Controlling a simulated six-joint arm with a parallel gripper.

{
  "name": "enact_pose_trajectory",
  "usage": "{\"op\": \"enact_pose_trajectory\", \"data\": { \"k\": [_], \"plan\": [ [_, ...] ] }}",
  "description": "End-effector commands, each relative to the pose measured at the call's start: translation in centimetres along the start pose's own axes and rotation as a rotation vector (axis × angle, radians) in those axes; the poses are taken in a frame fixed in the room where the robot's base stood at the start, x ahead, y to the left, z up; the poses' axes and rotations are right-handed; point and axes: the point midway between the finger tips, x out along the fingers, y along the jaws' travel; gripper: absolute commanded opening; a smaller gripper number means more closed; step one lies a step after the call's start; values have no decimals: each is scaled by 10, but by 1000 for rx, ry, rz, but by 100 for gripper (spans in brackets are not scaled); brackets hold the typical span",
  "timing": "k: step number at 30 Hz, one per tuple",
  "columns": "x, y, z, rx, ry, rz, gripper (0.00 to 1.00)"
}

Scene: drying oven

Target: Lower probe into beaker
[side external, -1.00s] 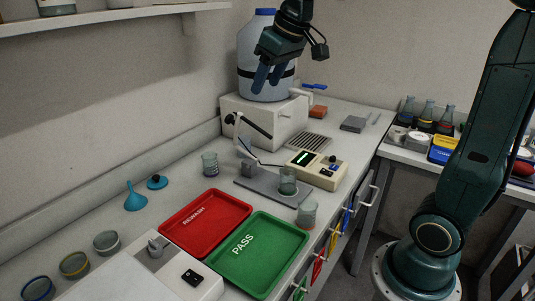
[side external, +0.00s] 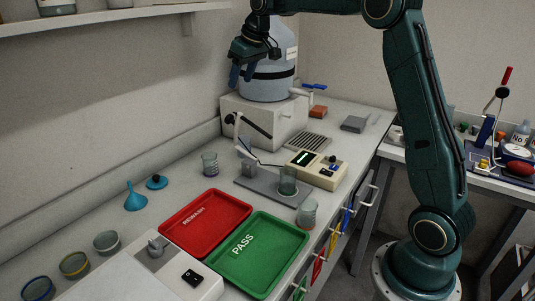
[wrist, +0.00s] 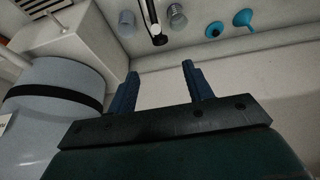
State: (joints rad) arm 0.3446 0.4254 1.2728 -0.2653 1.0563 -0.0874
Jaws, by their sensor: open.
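A stand with a grey base plate (side external: 246,187) carries a raised, tilted arm with a black rod (side external: 256,128), which looks like the probe, and a black knob (side external: 231,118). The rod also shows at the top of the wrist view (wrist: 151,14). A beaker (side external: 288,184) with greenish contents stands on the plate's right end, apart from the rod.
A blue-grey tank (side external: 266,80) on a pale box (side external: 260,125) stands close to my gripper. A meter (side external: 316,170) sits behind the beaker. Other beakers (side external: 210,163) (side external: 307,213), a red tray (side external: 205,222) and a green tray (side external: 258,253) occupy the bench. A shelf (side external: 110,16) overhangs at left.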

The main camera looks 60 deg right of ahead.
Motion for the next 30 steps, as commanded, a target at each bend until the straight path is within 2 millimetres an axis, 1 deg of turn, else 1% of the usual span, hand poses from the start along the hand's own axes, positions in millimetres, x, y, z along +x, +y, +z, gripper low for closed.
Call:
{"op": "enact_pose_trajectory", "data": {
  "k": [5, 11, 17, 30],
  "plan": [
    [3, 0, 0, 0, -1, -1, 51],
    [16, -1, 0, -2, -2, -2, 51],
    [42, -1, 1, -1, -4, -2, 51],
    [108, -1, 1, -1, -4, -1, 51]
  ]
}}
